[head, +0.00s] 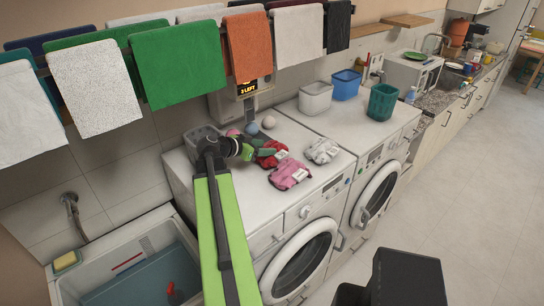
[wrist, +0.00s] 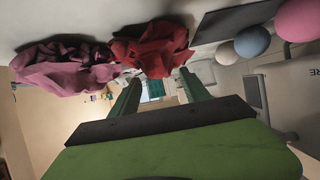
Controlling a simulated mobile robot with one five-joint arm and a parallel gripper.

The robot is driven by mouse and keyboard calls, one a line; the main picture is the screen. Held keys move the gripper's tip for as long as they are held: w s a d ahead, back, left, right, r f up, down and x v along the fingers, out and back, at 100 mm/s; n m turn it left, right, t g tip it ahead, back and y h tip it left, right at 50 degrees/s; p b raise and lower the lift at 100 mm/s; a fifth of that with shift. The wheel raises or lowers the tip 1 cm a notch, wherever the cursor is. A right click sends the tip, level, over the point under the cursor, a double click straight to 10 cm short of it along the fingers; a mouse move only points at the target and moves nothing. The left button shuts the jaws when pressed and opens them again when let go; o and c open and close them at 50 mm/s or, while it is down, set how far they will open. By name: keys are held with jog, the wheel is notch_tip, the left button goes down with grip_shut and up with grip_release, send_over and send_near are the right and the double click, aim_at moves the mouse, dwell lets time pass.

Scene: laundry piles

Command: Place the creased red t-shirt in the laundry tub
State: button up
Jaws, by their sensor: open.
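The creased red t-shirt (head: 271,153) lies crumpled on top of the left washing machine, with a pale patch on it. It also shows in the wrist view (wrist: 155,48), just beyond the fingertips. My gripper (head: 250,149) is open beside the shirt's left side, its fingers (wrist: 160,82) pointing toward it; no cloth is clearly between them. Several tubs stand on the machines: a white tub (head: 315,97), a blue tub (head: 346,85), a teal tub (head: 382,102) and a grey basket (head: 202,136) partly behind my arm. I cannot tell which is the laundry tub.
A pink garment (head: 290,175) and a whitish garment (head: 322,151) lie near the red shirt. Small balls (head: 268,122) sit behind it. Towels (head: 180,65) hang above. A sink (head: 130,262) is at lower left. The right machine's front top is clear.

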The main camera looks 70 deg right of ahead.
aim_at(271, 146)
jog(key=b+x, duration=0.1)
jog(key=x, duration=0.3)
jog(key=shift+s+d, duration=0.15)
jog(key=shift+d, duration=0.15)
jog(key=shift+c, duration=0.7)
grip_shut()
